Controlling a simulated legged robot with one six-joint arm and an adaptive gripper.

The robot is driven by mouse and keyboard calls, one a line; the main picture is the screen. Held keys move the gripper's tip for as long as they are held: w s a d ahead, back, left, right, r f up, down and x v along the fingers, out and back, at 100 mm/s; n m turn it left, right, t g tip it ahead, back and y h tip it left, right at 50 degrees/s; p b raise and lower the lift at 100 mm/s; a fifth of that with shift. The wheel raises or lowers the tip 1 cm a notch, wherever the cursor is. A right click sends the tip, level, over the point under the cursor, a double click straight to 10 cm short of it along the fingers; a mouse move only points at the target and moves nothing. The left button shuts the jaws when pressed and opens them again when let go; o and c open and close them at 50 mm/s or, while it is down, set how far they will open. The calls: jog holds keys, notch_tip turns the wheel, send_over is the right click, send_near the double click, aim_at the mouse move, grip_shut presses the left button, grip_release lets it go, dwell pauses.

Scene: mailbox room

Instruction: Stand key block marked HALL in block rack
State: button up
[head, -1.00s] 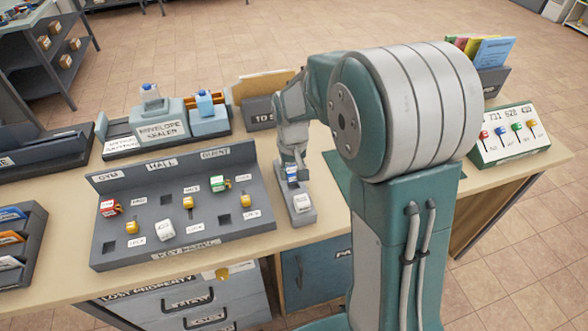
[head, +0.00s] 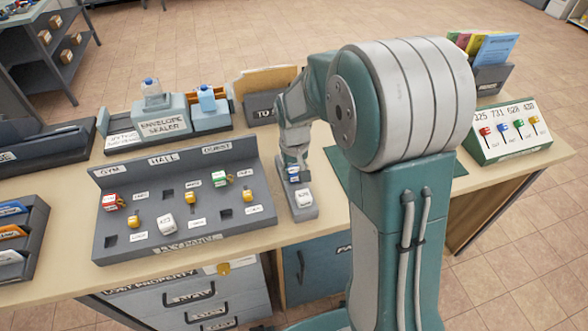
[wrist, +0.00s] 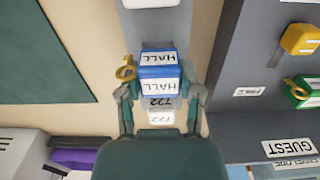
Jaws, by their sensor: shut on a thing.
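My gripper (head: 296,163) is shut on the blue key block (wrist: 160,72), whose white labels read HALL in the wrist view. A yellow key ring (wrist: 125,70) sticks out at the block's side. The block also shows in the head view (head: 293,174), upright under my gripper, at the far part of the narrow grey block rack (head: 305,213). A white block (head: 304,197) stands at the rack's near end. Labels reading 722 show below the held block in the wrist view. The block's lower end is hidden, so I cannot tell whether it is seated in the rack.
The grey key panel (head: 180,243), with red, yellow, green and white blocks, stands close left of the rack. The envelope sealer (head: 163,128) is behind it. A green mat (head: 345,165) lies to the right, partly behind my arm. A lever box (head: 507,145) stands farther right.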

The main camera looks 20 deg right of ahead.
jog(key=shift+d+f, duration=0.2)
jog(key=shift+f, duration=0.2)
jog(key=o, duration=1.1)
jog(key=shift+c, duration=0.2)
jog(key=shift+r, duration=3.55)
